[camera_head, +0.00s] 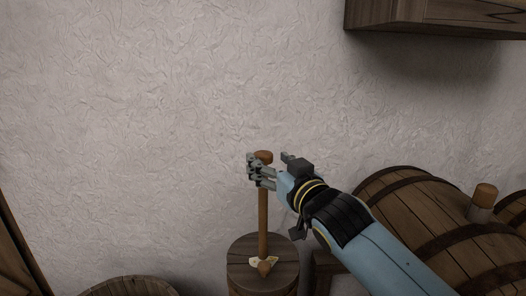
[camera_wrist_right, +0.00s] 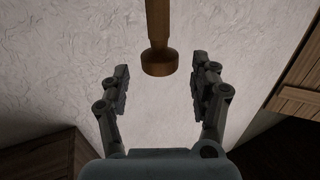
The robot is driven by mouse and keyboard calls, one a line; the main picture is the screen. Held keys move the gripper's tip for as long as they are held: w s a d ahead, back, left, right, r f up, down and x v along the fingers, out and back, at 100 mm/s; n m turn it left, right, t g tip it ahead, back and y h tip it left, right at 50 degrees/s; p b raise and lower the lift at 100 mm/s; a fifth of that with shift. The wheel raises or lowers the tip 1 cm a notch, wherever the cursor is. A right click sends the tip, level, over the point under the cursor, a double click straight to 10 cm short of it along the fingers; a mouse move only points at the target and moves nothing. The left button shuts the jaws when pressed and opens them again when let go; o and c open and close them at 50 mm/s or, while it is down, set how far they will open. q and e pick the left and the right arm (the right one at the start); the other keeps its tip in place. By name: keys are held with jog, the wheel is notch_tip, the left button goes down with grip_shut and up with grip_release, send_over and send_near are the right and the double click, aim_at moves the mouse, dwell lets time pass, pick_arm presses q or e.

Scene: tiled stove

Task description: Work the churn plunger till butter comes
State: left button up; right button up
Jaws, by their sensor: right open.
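The churn plunger (camera_head: 263,215) is a brown wooden rod with a wider knob on top, standing upright from the lid of the wooden churn (camera_head: 236,250). A small pale yellowish patch, perhaps butter (camera_head: 255,262), lies on the lid at the rod's foot. My right gripper (camera_head: 268,168) is open, with its fingers at the height of the knob. In the right wrist view the plunger's knob (camera_wrist_right: 159,62) shows between the two open fingers (camera_wrist_right: 160,85), touching neither. The inside of the churn is hidden. My left gripper is not in view.
Large wooden barrels (camera_head: 415,205) lie at the right, with a small wooden-topped vessel (camera_head: 483,200) there. A wooden cabinet (camera_head: 435,14) hangs at the upper right. A round wooden rim (camera_head: 128,284) shows at lower left.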

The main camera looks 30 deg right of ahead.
jog(key=shift+w+d, duration=0.1)
jog(key=shift+w, duration=1.9)
grip_shut()
